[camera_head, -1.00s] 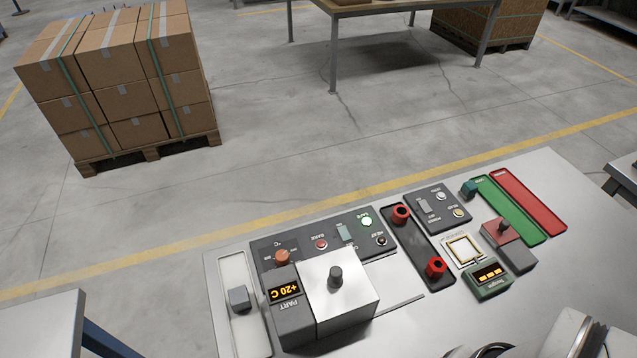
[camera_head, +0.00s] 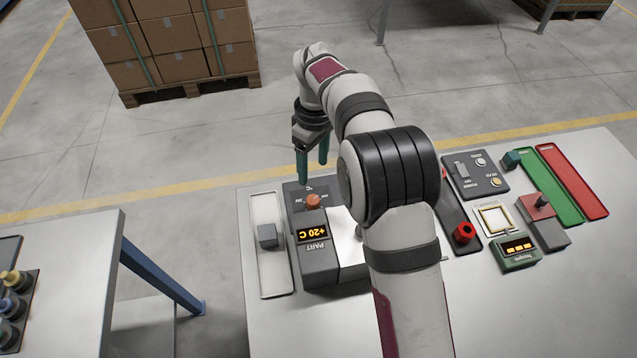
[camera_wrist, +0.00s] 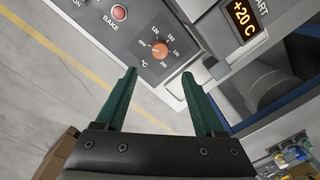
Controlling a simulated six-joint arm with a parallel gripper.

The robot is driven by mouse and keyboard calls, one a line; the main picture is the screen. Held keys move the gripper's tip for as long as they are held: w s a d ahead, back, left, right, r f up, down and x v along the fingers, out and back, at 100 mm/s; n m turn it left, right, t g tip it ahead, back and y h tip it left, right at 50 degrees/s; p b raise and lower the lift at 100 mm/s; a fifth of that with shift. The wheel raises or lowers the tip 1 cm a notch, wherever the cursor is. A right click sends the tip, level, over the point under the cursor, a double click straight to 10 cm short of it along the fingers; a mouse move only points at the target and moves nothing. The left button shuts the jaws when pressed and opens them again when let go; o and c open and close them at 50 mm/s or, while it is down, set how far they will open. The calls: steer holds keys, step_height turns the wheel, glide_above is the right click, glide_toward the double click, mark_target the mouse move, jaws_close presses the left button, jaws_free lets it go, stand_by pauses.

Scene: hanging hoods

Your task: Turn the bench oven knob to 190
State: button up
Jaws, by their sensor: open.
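The bench oven knob (camera_head: 313,200) is a small orange-red dial on a dark control panel. In the wrist view the knob (camera_wrist: 159,51) sits inside a printed number scale marked in °C, ahead of and between my fingertips. My gripper (camera_head: 312,170) is open and empty, with teal fingers above the far edge of the panel. In the wrist view my gripper (camera_wrist: 160,88) shows both fingers apart, not touching the knob. The oven box has a display (camera_head: 311,233) reading +20 C with a PART label. My arm hides much of the box. The knob's exact setting is too small to tell.
A tray with a grey block (camera_head: 267,235) lies left of the oven. A red BAKE button (camera_wrist: 119,12) is beside the knob. Right of my arm are a red ring piece (camera_head: 463,232), a switch panel (camera_head: 475,174), and green and red trays (camera_head: 571,180).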

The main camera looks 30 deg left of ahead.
mark_target(313, 199)
steer(key=f, duration=1.1)
steer(key=shift+s, duration=0.25)
jaws_close()
